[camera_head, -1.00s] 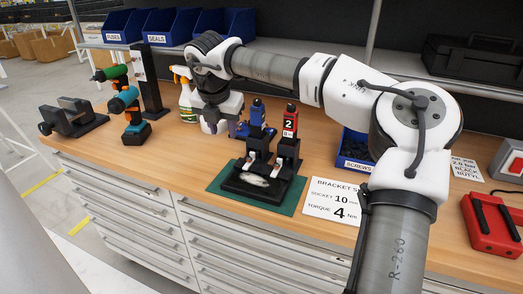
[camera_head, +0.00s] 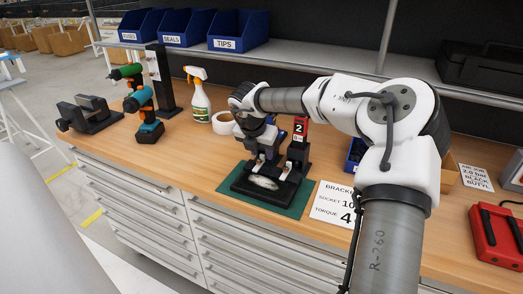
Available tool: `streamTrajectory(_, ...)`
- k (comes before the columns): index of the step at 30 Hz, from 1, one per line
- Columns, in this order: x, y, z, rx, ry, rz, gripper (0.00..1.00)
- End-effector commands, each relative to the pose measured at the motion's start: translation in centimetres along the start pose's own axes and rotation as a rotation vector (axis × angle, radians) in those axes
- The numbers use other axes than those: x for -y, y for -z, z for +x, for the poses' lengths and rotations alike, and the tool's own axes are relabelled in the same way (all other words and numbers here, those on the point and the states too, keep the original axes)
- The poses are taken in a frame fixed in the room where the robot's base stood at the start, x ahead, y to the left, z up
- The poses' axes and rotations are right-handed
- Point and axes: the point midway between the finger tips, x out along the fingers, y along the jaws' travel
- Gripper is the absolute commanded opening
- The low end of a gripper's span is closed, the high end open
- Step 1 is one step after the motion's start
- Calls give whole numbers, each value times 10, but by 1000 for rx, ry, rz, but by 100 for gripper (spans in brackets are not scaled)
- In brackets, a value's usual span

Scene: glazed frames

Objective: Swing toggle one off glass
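A black clamping fixture (camera_head: 240,186) stands on a green mat (camera_head: 292,205) in the middle of the bench. A pale, shiny oval piece (camera_head: 263,183), apparently the glass, lies at its front. The toggle with the red tag "2" (camera_head: 300,132) stands upright at the right of the fixture. The other toggle, blue-topped in the earlier view, is mostly hidden behind my wrist and gripper. My gripper (camera_head: 264,155) points down over the left, rear part of the fixture, at that toggle. Its fingers are dark and small here, so contact and opening cannot be made out.
A white tape roll (camera_head: 223,123) and a spray bottle (camera_head: 200,104) stand left of the fixture. A drill (camera_head: 147,118) and a vise (camera_head: 88,115) are farther left. A bracket card (camera_head: 330,202) lies at right, partly behind my arm. A red device (camera_head: 497,236) sits far right.

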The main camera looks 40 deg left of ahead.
Motion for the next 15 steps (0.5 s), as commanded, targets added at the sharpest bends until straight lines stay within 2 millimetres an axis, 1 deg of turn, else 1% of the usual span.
streamTrajectory(4,0,-1,8,1,0,0,36)
streamTrajectory(12,0,0,9,1,0,0,36)
streamTrajectory(13,0,0,9,1,0,0,34)
streamTrajectory(15,0,0,9,1,0,0,25)
